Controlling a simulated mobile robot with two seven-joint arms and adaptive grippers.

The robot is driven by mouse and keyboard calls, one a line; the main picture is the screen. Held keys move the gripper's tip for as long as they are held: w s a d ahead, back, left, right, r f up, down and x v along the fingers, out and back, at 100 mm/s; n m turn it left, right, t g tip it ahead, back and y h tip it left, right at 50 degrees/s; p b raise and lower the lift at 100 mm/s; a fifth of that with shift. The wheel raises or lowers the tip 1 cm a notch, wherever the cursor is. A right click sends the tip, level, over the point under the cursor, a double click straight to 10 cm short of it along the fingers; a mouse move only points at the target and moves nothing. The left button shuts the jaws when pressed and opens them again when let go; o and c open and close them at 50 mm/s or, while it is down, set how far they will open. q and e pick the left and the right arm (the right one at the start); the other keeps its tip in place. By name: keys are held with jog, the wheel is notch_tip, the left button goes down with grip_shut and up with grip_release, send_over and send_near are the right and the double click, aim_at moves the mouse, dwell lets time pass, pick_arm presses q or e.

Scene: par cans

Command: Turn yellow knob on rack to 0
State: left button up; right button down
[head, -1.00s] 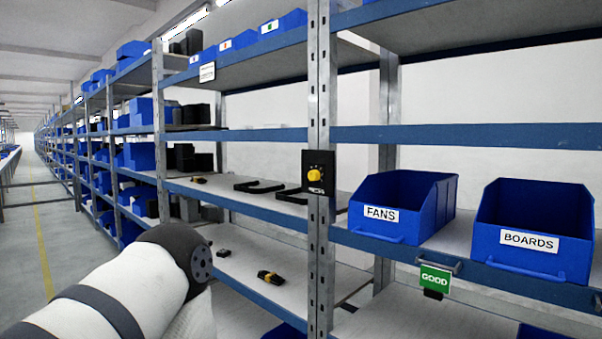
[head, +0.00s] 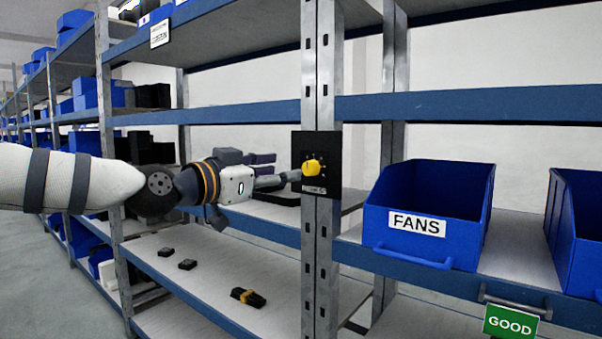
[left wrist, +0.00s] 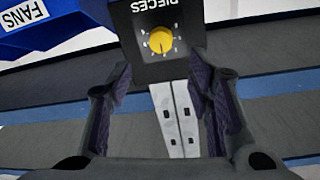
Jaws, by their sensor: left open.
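The yellow knob (head: 311,167) sits on a black panel (head: 328,149) fixed to the grey rack post. In the left wrist view the knob (left wrist: 161,40) shows with small marks around it and the word PIECES, upside down. I cannot read its setting. My left gripper (head: 284,179) points at the panel from the left, its tips close to the knob. In the left wrist view the open, empty fingers (left wrist: 159,82) stand apart either side of the panel's lower part in the picture, with the knob just beyond them. My right gripper is not in view.
A blue FANS bin (head: 405,245) stands on the shelf right of the post, with another blue bin (head: 585,235) beside it. A green GOOD sign (head: 510,323) hangs below. Small dark items (head: 248,297) lie on the lower left shelf. The aisle is at far left.

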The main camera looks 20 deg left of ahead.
aim_at(307, 167)
pick_arm(q)
jog(key=x, duration=0.4)
jog(key=b+x, duration=0.1)
jog(key=x, duration=0.2)
jog(key=shift+w+f, duration=0.1)
jog(key=shift+f, duration=0.3)
jog(key=shift+w+d+r, duration=0.1)
jog(key=shift+w+r, duration=0.05)
jog(key=shift+w, duration=0.1)
jog(key=shift+c, duration=0.3)
grip_shut()
